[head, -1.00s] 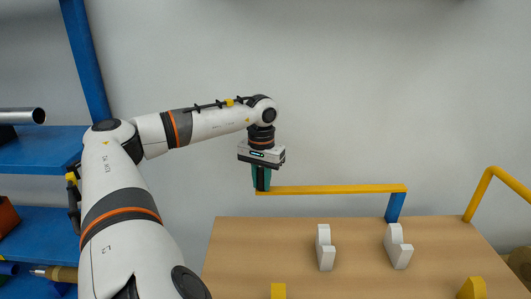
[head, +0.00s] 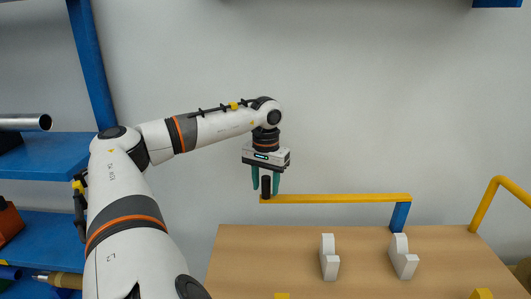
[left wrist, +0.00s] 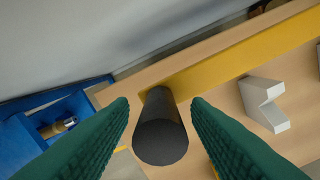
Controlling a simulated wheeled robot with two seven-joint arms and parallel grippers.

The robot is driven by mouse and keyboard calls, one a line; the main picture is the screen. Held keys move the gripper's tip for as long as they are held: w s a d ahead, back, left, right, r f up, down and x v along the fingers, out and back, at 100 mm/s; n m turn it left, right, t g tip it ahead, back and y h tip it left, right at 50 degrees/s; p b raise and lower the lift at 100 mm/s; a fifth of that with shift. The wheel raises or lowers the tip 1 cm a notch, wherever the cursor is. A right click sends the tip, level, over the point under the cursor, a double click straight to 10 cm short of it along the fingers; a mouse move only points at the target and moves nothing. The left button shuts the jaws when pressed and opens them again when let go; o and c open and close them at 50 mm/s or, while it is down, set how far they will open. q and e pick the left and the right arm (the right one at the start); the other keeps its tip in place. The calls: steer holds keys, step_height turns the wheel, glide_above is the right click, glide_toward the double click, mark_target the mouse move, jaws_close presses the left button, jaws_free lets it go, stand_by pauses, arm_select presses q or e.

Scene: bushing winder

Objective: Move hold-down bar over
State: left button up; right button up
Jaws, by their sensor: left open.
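The yellow hold-down bar (head: 340,198) runs level above the back of the wooden table, joined at its right end to a blue post (head: 399,215). A black upright handle (head: 266,187) stands on its left end. My left gripper (head: 266,188) points down with its green fingers open on either side of the handle. In the left wrist view the black handle (left wrist: 160,130) sits between the spread fingers, with a gap on both sides. The bar (left wrist: 240,58) also shows there, running to the upper right. My right gripper is not in view.
Two white notched blocks (head: 329,258) (head: 402,258) stand on the wooden table (head: 245,260) below the bar. A yellow bent rail (head: 485,203) rises at the table's right. Blue shelves (head: 50,155) with a metal tube (head: 25,122) stand at the left.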

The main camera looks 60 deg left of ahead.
arm_select(q)
step_height(320, 180, up, 10)
steer(key=p, duration=0.3)
steer(key=shift+r, duration=0.25)
steer(key=shift+f, duration=0.1)
